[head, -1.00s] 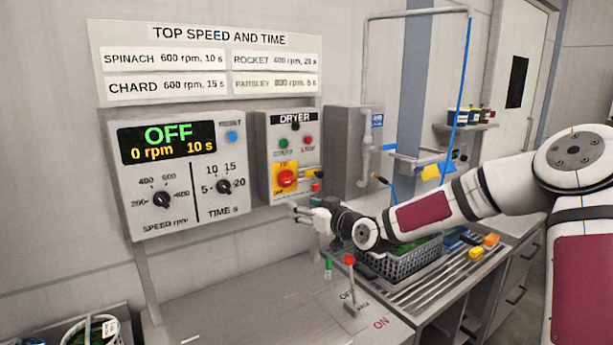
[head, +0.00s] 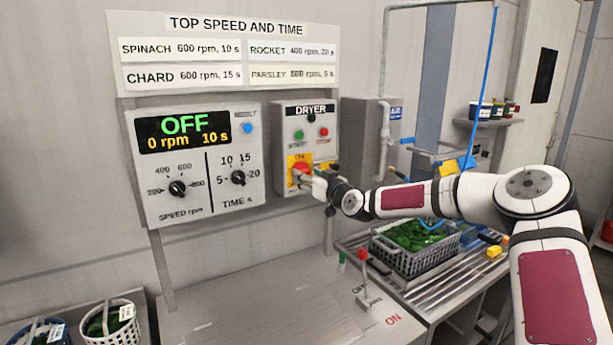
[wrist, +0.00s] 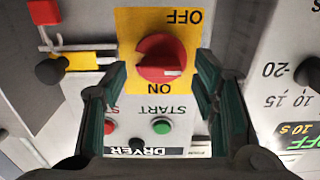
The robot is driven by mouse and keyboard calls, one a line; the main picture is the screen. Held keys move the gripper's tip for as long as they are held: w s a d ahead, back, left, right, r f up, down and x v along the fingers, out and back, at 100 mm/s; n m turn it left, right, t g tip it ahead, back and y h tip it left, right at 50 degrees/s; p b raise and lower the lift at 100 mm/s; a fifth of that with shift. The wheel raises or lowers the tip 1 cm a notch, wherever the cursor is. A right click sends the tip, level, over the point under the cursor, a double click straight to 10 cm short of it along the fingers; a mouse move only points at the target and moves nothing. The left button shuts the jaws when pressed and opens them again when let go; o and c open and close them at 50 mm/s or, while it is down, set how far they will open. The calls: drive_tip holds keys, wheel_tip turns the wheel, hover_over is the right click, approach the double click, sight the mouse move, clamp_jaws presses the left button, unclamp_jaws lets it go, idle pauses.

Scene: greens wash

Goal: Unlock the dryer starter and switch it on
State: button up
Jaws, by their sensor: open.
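The dryer starter box (head: 283,133) is on the wall under a "DRYER" label. Its red rotary knob (wrist: 158,60) sits on a yellow plate marked ON and OFF, and also shows in the head view (head: 300,171). The wrist view is upside down. There, a yellow bar with a black knob (wrist: 52,70) lies left of the plate, beside a red piece (wrist: 44,12) with a metal wire or rod. I cannot tell whether that lock is engaged. My gripper (wrist: 162,78) is open, its fingers either side of the red knob; contact is unclear. In the head view it covers part of the plate.
Green start (wrist: 161,126) and red stop buttons are on the same box. The speed and time panel (head: 213,205), left of it, reads OFF, 0 rpm, 10 s. A lever (head: 363,275) stands on the counter below. A basket of greens (head: 400,262) sits at right.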

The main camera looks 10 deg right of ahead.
drive_tip(key=shift+x, duration=0.8)
drive_tip(key=shift+c, duration=0.3)
drive_tip(key=c, duration=1.1)
